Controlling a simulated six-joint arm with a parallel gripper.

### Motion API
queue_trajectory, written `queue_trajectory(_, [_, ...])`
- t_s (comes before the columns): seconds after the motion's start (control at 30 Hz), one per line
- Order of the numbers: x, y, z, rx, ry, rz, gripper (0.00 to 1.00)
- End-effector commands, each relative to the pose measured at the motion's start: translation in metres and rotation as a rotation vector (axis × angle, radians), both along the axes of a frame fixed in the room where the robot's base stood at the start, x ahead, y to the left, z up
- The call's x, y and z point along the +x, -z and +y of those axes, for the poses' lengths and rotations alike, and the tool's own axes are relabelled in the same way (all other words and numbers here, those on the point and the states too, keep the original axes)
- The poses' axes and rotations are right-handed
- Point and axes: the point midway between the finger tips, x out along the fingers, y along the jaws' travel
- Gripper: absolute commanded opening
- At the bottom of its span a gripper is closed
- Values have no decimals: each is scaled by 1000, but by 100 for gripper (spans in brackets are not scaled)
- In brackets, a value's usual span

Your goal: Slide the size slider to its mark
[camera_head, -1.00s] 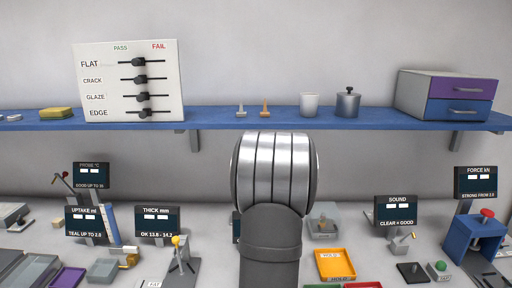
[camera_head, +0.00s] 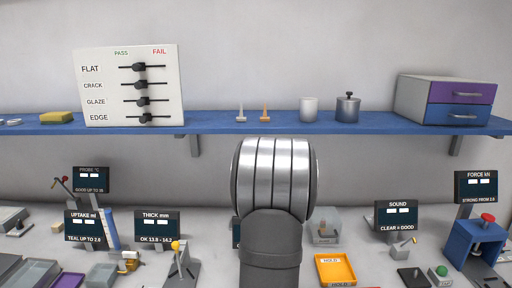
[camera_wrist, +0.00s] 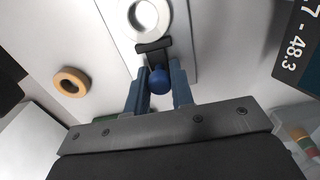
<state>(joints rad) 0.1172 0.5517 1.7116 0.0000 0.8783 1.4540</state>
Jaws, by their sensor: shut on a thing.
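In the wrist view my gripper (camera_wrist: 160,72) has its two blue fingers on either side of a round blue knob (camera_wrist: 159,83), which I take to be the size slider's handle. The fingers are shut on it. A dark bracket (camera_wrist: 153,46) sits just past the knob, by the white ring (camera_wrist: 145,17) on a pale plate. The slider's mark cannot be made out. In the head view my own arm hides the gripper and the slider.
A dark display (camera_wrist: 303,50) stands at the right of the wrist view, and a tan ring (camera_wrist: 71,81) lies at the left. In the head view an orange tray (camera_head: 335,269) lies right of my arm. A blue shelf (camera_head: 225,128) runs behind.

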Motion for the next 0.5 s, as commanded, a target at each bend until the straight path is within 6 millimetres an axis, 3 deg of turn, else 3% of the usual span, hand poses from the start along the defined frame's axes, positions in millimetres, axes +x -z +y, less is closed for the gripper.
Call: queue_trajectory(0.5, [0,0,-19,0,2,0,9])
